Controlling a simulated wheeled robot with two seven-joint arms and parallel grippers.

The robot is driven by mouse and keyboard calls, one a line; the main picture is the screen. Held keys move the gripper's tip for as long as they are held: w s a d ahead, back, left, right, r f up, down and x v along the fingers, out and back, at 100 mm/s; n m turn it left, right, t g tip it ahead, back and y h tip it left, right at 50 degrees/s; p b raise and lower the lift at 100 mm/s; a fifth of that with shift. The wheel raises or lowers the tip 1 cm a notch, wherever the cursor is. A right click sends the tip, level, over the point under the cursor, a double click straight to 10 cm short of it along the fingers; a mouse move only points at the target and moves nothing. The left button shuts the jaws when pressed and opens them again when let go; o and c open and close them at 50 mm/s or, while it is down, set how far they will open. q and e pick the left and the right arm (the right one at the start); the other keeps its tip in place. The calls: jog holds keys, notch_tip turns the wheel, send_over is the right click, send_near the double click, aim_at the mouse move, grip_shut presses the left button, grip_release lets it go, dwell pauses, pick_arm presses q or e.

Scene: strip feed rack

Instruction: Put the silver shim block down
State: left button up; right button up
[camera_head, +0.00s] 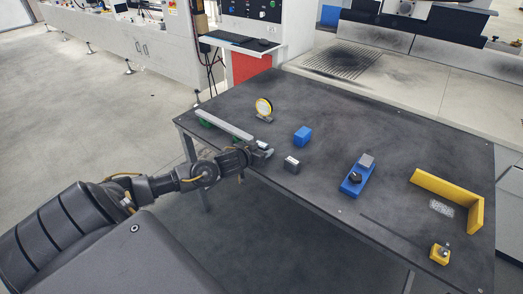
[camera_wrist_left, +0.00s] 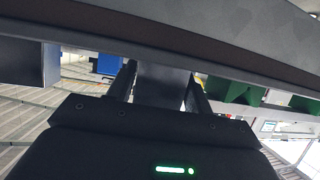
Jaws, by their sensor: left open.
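My left gripper (camera_head: 266,151) is low at the near left edge of the tabletop, just left of a dark block with a light top (camera_head: 291,164). It is open. A small silver-grey block (camera_head: 262,144), which looks like the silver shim block, is at its fingertips. In the left wrist view, which is upside down, the grey block (camera_wrist_left: 162,86) stands between the two fingers and appears to meet the table surface. I cannot tell whether the fingers touch it. My right gripper is not in view.
A long grey strip on green supports (camera_head: 224,125) lies behind the gripper. A yellow-rimmed disc (camera_head: 264,107), a blue block (camera_head: 302,136) and a blue fixture (camera_head: 351,184) stand farther over. A yellow corner guide (camera_head: 448,190) and a yellow knobbed block (camera_head: 440,254) are at the right.

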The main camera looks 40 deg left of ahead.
aim_at(261, 143)
pick_arm(q)
jog(key=shift+c, duration=0.9)
jog(key=shift+r, duration=0.1)
grip_shut()
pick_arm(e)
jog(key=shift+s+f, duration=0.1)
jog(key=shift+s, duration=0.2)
